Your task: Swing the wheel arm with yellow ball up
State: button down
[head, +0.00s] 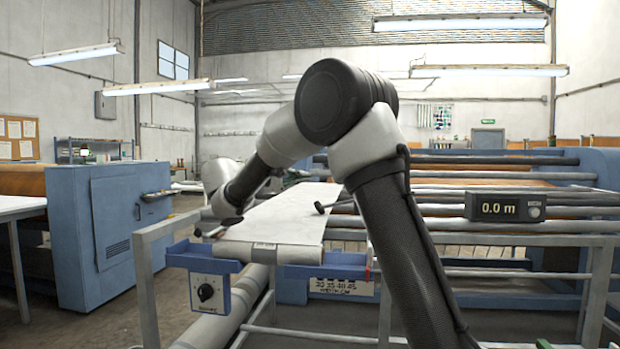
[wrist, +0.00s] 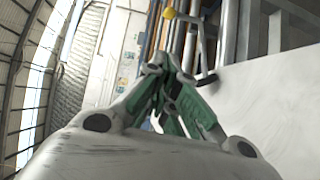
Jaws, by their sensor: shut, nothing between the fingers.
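The yellow ball (wrist: 169,13) shows at the top of the wrist view, on the end of a thin grey wheel arm (wrist: 190,17). The arm runs right and then down to a dark crosspiece (wrist: 207,79) beside the white sheet. My gripper (wrist: 158,66), with green inner parts, is shut and empty. It appears below and left of the ball in the picture, apart from it. In the head view I cannot make out the yellow ball. A dark-knobbed lever (head: 322,207) shows there just left of my forearm, which hides what lies behind it.
A white sheet (head: 275,222) lies on the sloping bed below my wrist. Grey rails (head: 480,240) and a display reading 0.0 m (head: 505,207) stand at right. A blue dial box (head: 209,294) hangs at front left. A blue cabinet (head: 110,235) stands farther left.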

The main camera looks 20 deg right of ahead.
jog(key=d, duration=1.1)
jog(key=shift+w+d+f, duration=0.25)
jog(key=shift+w+d, duration=0.05)
jog(key=shift+w, duration=0.05)
jog(key=shift+r, duration=0.1)
jog(key=shift+s+d+r, duration=0.15)
jog(key=shift+d, duration=0.05)
jog(key=shift+s+d+r+m+y, duration=0.15)
jog(key=shift+d+r+m+y, duration=0.05)
jog(key=shift+m+y, duration=0.25)
jog(key=shift+s+d+r+m+y, duration=0.35)
jog(key=shift+s+d+m+y, duration=0.15)
jog(key=shift+d+m+y, duration=0.2)
jog(key=shift+s+d+r+m+y, duration=0.45)
jog(key=shift+d+m+y, duration=0.15)
jog(key=shift+d, duration=0.15)
jog(key=shift+s+d+r+m+y, duration=0.3)
jog(key=shift+s+d+m+y, duration=0.2)
jog(key=shift+d+m+y, duration=0.2)
